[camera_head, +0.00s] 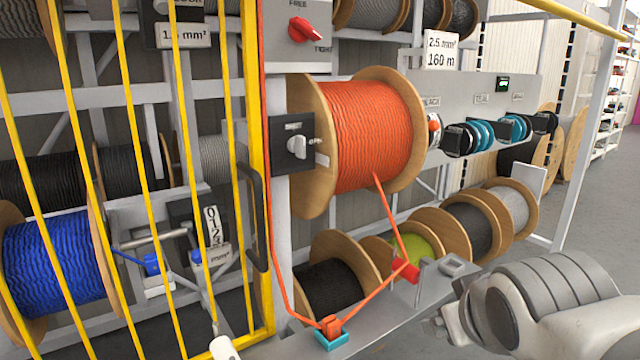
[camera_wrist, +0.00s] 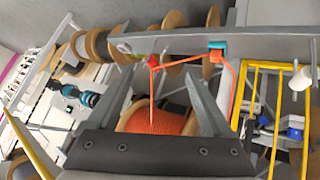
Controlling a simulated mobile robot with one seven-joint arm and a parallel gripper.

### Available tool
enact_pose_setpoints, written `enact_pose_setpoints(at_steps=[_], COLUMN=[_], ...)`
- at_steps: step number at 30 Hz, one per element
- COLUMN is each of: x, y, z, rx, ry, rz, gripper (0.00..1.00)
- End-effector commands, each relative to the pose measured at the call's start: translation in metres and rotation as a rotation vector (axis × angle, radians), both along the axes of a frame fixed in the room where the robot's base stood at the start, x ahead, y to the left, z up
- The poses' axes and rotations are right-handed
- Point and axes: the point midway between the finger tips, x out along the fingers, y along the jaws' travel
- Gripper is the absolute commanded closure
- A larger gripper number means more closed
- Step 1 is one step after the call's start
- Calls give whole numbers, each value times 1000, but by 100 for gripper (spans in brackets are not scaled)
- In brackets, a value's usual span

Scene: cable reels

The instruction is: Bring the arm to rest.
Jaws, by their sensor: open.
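My arm reaches in at the lower right of the head view, its gripper end (camera_head: 440,326) pointing left beside the front rail. In the wrist view my gripper (camera_wrist: 157,80) shows two grey fingers spread wide apart, with nothing held between them. The large reel of orange cable (camera_head: 372,135) hangs on the rack; it also shows beyond the fingers in the wrist view (camera_wrist: 155,121).
A yellow barred gate (camera_head: 262,200) stands at the left, before a blue cable reel (camera_head: 55,262). Lower reels, black (camera_head: 330,288) and yellow-green (camera_head: 425,249), sit behind the front rail (camera_head: 385,318). Open floor (camera_head: 590,225) lies at the right.

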Motion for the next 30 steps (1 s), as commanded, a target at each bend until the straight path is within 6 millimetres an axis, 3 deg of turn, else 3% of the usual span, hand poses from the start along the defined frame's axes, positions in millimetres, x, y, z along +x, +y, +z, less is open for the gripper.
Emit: enact_pose_setpoints(at_steps=[3, 6, 7, 18, 24, 30], x=[-42, -75, -72, -70, -70, -70], y=[22, 42, 40, 38, 38, 38], z=[-28, -39, -20, 70, 96, 100], rx=[160, 276, 268, 260, 259, 259], ry=[156, 282, 273, 269, 269, 268], rz=[-74, -121, -120, -117, -118, -117], gripper=[16, 16, 16, 16, 16, 16])
